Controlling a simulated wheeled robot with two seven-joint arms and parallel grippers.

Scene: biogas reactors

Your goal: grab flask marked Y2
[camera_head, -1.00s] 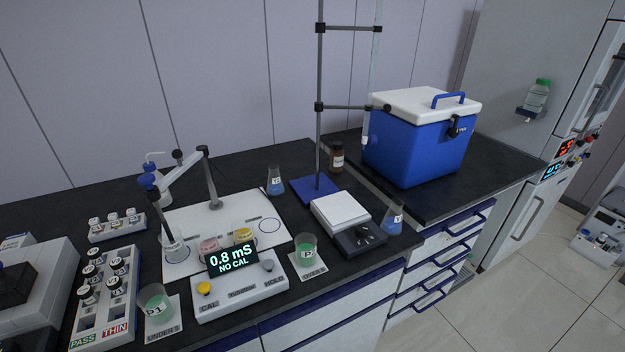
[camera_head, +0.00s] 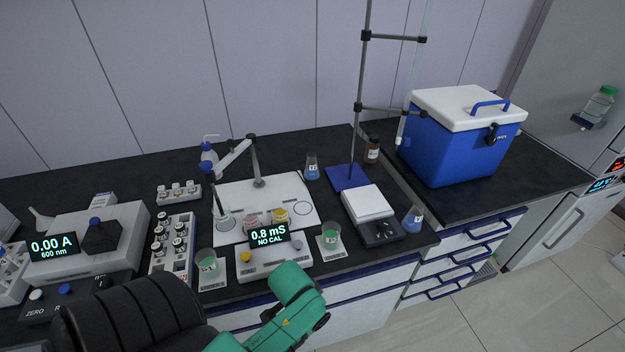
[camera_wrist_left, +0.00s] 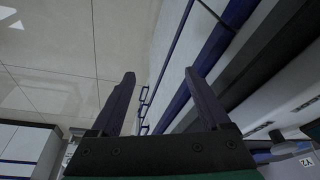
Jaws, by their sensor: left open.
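Two small conical flasks with blue liquid stand on the black bench in the head view. One flask (camera_head: 312,167) is at the back, left of the blue stand base. The other flask (camera_head: 413,218) is at the front right, beside the balance. Their labels are too small to read surely, so I cannot tell which is Y2. My left gripper (camera_wrist_left: 165,95) is open and empty in the left wrist view, beside the bench front and over the floor. In the head view my green left arm comes up from the bottom; its fingers do not clearly show. My right gripper is not in view.
The balance (camera_head: 369,203) and blue stand base (camera_head: 347,177) are farther right. A blue cooler (camera_head: 452,150) stands on the right counter.

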